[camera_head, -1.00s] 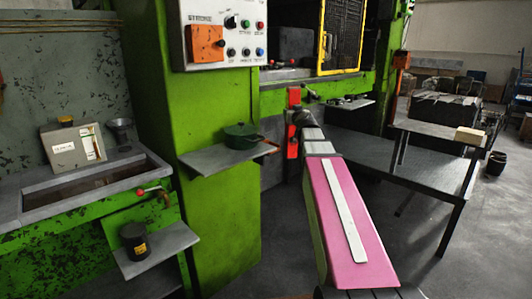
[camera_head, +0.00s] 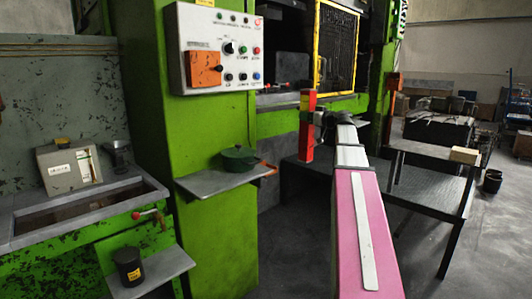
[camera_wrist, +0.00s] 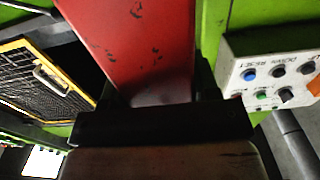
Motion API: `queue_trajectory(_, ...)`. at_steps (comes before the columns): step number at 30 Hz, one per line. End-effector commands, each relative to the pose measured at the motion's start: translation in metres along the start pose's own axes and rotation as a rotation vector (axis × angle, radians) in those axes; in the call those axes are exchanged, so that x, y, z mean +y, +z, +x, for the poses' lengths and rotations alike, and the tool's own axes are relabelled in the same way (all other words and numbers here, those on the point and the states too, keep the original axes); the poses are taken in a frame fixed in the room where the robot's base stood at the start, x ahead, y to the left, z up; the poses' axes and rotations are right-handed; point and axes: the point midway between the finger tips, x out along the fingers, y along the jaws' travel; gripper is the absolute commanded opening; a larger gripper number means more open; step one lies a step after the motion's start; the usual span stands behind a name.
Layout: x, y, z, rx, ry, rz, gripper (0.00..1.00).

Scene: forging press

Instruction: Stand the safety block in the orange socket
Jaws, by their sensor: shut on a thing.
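The safety block is a red upright bar (camera_head: 307,126) with a yellow band near its top, in front of the press opening in the head view. My gripper (camera_head: 318,119) is shut on it from the right side, about mid-height, and the block is clear of any surface I can see. In the wrist view the red block (camera_wrist: 130,40) has dark scuffs and stands between the black fingers of my gripper (camera_wrist: 155,98); its far end runs out of the picture. I cannot make out an orange socket with certainty; the press bed is partly hidden behind the block and arm.
The control panel (camera_head: 222,50) with an orange plate (camera_head: 203,69) is left of the block. A yellow-framed mesh guard (camera_head: 336,48) stands behind, right of it. A shelf (camera_head: 215,184) carries a green pot (camera_head: 239,159). A dark table (camera_head: 420,185) is at right.

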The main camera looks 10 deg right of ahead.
Motion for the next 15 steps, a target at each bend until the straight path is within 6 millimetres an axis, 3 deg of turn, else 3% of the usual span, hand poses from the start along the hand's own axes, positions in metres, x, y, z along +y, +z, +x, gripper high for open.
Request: queue_trajectory(15, -0.057, -0.001, 0.086, 0.002, -0.001, 0.001, 0.0)
